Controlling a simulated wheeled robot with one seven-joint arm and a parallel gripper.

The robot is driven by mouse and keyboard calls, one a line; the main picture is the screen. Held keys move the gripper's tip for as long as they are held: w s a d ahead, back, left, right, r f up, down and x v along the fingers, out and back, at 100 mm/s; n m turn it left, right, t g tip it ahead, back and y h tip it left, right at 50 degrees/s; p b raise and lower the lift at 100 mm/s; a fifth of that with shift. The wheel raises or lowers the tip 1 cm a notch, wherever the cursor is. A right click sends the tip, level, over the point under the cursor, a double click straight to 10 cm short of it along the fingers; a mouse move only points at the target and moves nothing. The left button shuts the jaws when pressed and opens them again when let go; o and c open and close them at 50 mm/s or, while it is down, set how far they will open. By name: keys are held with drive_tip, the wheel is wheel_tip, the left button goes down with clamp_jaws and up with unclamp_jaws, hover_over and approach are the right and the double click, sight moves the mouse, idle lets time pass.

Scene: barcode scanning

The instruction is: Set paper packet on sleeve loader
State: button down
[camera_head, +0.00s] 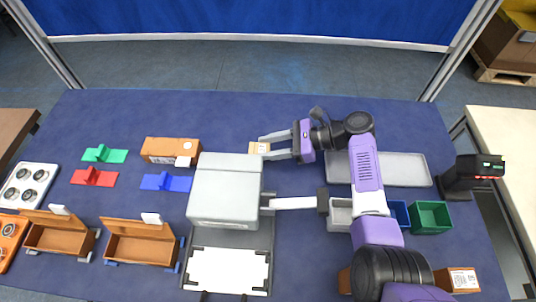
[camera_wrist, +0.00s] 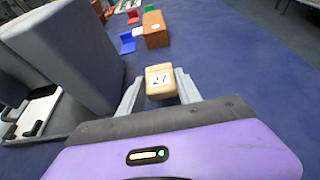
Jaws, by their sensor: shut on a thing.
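A small tan packet (camera_head: 259,148) with a white label is between my gripper's (camera_head: 267,147) fingertips, just right of the orange-brown box. In the wrist view the packet (camera_wrist: 160,70) shows its label marked "27", and a finger is on each side of it. My gripper is shut on it. A large grey machine (camera_head: 226,185) stands left of my arm, with a dark tray (camera_head: 267,243) bearing a white sheet in front. It may be the sleeve loader; I cannot tell for sure. It also shows at the left of the wrist view (camera_wrist: 75,50).
An orange-brown box (camera_head: 165,149) and green (camera_head: 105,154), red (camera_head: 93,177) and blue (camera_head: 165,182) holders lie left. Two open wooden boxes (camera_head: 140,242) are at front left. A grey tray (camera_head: 408,165), small bins (camera_head: 432,216) and a black scanner-like device (camera_head: 470,178) are right. The back strip is clear.

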drive_tip(key=shift+f+b, duration=0.3)
drive_tip(key=shift+f, duration=1.7)
drive_tip(key=shift+f, duration=0.15)
drive_tip(key=c, duration=0.8)
unclamp_jaws()
drive_tip(key=shift+c, duration=0.2)
